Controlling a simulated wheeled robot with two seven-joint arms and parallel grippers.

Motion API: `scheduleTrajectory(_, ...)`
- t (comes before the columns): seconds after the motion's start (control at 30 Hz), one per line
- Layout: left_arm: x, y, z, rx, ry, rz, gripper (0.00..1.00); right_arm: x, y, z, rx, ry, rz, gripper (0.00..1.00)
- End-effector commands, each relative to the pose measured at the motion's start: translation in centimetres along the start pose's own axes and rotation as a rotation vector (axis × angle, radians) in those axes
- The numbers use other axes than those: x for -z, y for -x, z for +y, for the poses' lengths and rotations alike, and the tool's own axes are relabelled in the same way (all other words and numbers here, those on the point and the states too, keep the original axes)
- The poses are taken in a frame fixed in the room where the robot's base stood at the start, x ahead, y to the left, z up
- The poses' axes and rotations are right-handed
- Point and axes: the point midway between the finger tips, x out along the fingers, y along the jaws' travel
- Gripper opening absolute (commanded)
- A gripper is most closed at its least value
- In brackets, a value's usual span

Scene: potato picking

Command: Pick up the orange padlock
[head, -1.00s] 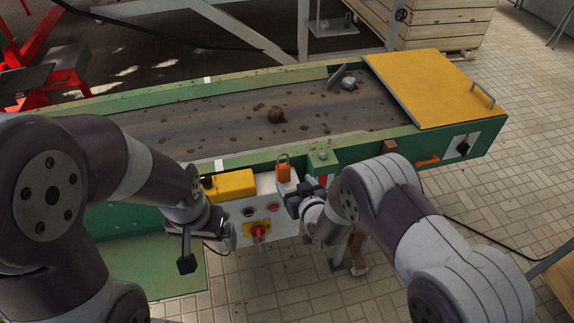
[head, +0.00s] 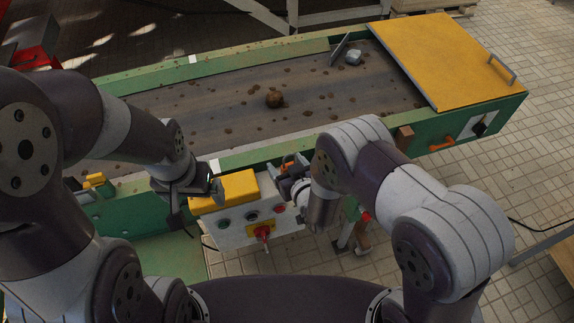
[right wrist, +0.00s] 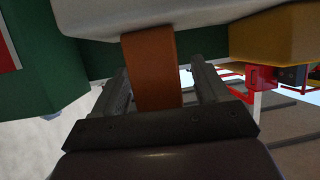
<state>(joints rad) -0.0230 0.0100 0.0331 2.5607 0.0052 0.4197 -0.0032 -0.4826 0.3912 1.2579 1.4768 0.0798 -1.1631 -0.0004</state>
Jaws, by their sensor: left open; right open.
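The orange padlock (head: 287,164) is mostly hidden behind my right gripper (head: 281,174) at the green conveyor's near edge, by the white control box (head: 233,233). In the right wrist view the padlock (right wrist: 151,62) hangs down between the two spread fingers of my right gripper (right wrist: 162,90). Those fingers are open, one on either side of it; I cannot tell whether either touches it. My left gripper (head: 195,203) is open and empty at the left end of the control box, apart from the padlock.
The control box carries a yellow block (head: 228,189), several buttons and a red switch (head: 262,232). The conveyor belt (head: 210,118) holds a brown clod (head: 274,98) and a grey stone (head: 353,57). A yellow cover (head: 445,60) lies at its right end. Tiled floor is open at right.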

Motion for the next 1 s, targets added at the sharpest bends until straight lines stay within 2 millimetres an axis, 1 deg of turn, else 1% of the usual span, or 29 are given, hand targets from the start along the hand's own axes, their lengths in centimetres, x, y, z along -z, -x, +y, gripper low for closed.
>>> scheduleTrajectory(0.03,0.0,0.0,0.0,0.000,0.000,0.000,0.95,0.0,0.0,0.0,0.000,0.000,0.000,0.74)
scheduleTrajectory(0.07,0.0,0.0,0.0,0.000,0.000,0.000,0.95,0.0,0.0,0.0,-0.001,0.000,0.000,0.65)
scheduleTrajectory(0.1,0.0,0.0,0.0,0.000,0.000,0.000,0.95,0.0,0.0,0.0,-0.001,0.000,0.000,0.52)
scheduleTrajectory(0.17,0.0,0.0,0.0,0.000,0.000,0.000,0.95,0.0,0.0,0.0,-0.001,0.000,0.000,0.32)
scheduleTrajectory(0.2,0.0,0.0,0.0,0.000,0.000,0.000,0.95,0.0,0.0,0.0,-0.001,0.000,0.000,0.19)
scheduleTrajectory(0.23,0.0,0.0,0.0,0.000,0.000,0.000,0.95,0.0,0.0,0.0,-0.001,0.000,-0.001,0.16)
scheduleTrajectory(0.47,0.0,0.0,0.0,0.000,0.000,0.000,0.95,0.0,0.0,0.0,-0.001,0.001,-0.002,0.16)
scheduleTrajectory(0.57,0.0,0.0,0.0,0.000,0.000,0.000,0.95,0.3,0.2,0.0,-0.001,0.001,-0.001,0.16)
scheduleTrajectory(0.67,0.0,-0.1,0.0,0.000,0.000,0.000,0.95,1.3,0.5,0.0,-0.001,0.001,0.001,0.16)
scheduleTrajectory(0.77,0.0,-0.1,0.0,0.000,0.000,0.000,0.95,2.9,1.1,0.0,-0.001,0.001,0.003,0.16)
scheduleTrajectory(0.83,0.0,-0.2,0.0,0.000,0.000,0.000,0.95,4.1,1.9,0.3,-0.002,0.000,0.003,0.16)
scheduleTrajectory(1.0,0.0,-0.3,0.0,0.000,0.000,0.000,0.95,5.1,5.2,3.4,-0.007,-0.002,0.001,0.16)
